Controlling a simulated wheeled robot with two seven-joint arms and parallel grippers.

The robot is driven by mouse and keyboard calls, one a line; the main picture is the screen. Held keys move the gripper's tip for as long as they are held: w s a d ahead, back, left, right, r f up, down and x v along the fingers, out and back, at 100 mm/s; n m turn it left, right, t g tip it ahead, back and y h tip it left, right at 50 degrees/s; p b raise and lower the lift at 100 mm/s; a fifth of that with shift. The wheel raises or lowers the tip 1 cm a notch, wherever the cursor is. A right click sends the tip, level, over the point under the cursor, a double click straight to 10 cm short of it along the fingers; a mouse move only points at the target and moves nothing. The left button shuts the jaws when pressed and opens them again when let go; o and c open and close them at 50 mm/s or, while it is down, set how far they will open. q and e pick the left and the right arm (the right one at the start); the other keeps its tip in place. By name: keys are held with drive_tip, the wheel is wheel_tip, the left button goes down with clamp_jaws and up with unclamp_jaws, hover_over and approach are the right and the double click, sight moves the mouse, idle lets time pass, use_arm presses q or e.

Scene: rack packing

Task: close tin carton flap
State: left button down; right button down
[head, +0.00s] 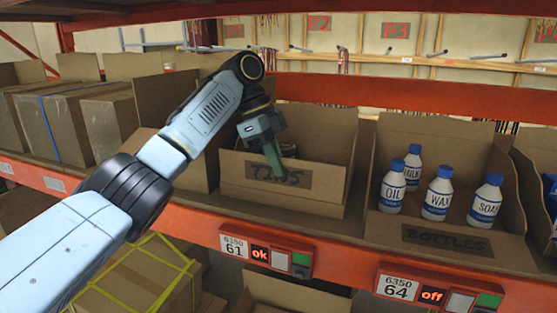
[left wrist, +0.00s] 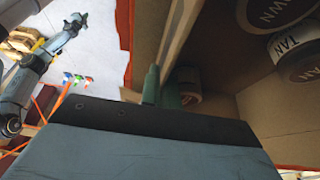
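The tin carton (head: 325,130), labelled TINS, stands on the shelf with its labelled front flap (head: 310,182) upright. My left gripper (head: 273,158) reaches down at the top edge of this flap, one green finger in front of the label. In the left wrist view the green fingertips (left wrist: 161,88) are close together with the cardboard flap (left wrist: 181,40) between them. Tins stand inside the carton, one marked TAN (left wrist: 299,52). In the left wrist view a grey arm, seemingly my right, shows at the upper left; its gripper (left wrist: 76,20) is too small to read.
A BOTTLES carton (head: 440,238) with several white bottles stands to the right. Brown cartons (head: 95,120) stand to the left. The orange shelf edge carries displays, 61 "ok" (head: 260,254) and 64 "off" (head: 432,294). An orange beam (head: 430,97) runs behind.

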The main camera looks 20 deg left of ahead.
use_arm(q)
drive_tip(key=shift+s+f, duration=0.1)
drive_tip(key=shift+f, duration=0.1)
drive_tip(key=c, duration=1.9)
unclamp_jaws()
drive_tip(key=shift+r, duration=0.1)
drive_tip(key=shift+v, duration=3.75)
